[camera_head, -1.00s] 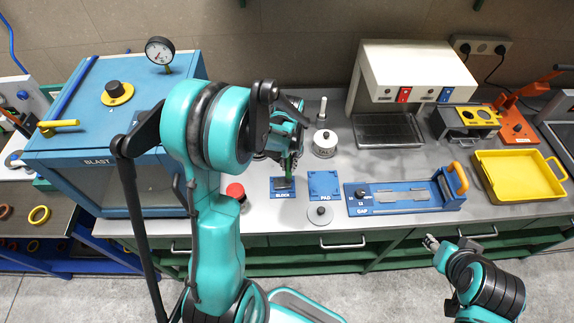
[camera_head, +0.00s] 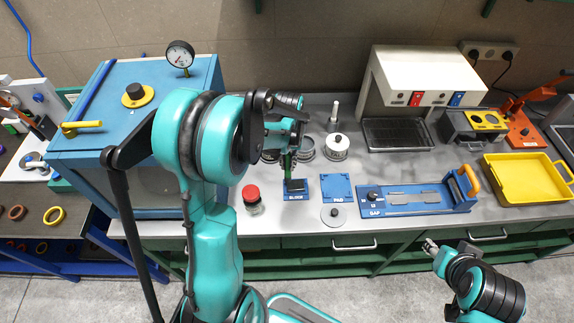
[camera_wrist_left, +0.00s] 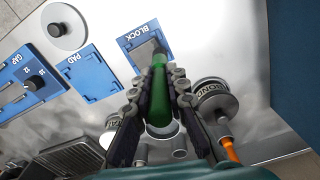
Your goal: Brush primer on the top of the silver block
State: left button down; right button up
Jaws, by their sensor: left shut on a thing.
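The silver block (camera_head: 297,184) sits in the blue holder marked BLOCK (camera_head: 291,196). In the wrist view the block (camera_wrist_left: 146,53) is partly covered by the brush. My left gripper (camera_head: 288,148) is shut on the green handle of a brush (camera_wrist_left: 159,90). The brush (camera_head: 286,165) points down at the block; I cannot tell whether its tip touches the top. The gripper also shows in the wrist view (camera_wrist_left: 162,100), with its fingers on both sides of the handle. My right gripper (camera_head: 431,246) is low at the right, away from the bench; its finger opening is too small to judge.
A red-capped jar (camera_head: 252,198) stands left of the holder. Behind the gripper are round containers, one marked BOND (camera_wrist_left: 212,98) in the wrist view. The blue PAD plate (camera_head: 337,188), GAP fixture (camera_head: 415,198) and yellow tray (camera_head: 527,178) lie to the right. The blast cabinet (camera_head: 110,175) stands left.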

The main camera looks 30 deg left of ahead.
pick_arm(q)
jog(key=shift+w+d+r, duration=0.1)
jog(key=shift+d+r, duration=0.05)
jog(key=shift+r, duration=0.45)
jog(key=shift+a+r+p, duration=0.25)
jog(key=shift+r+p, duration=0.75)
jog(key=shift+r, duration=0.1)
jog(key=shift+d+r+p, duration=0.15)
jog(key=shift+r+p, duration=0.35)
jog(key=shift+r, duration=0.4)
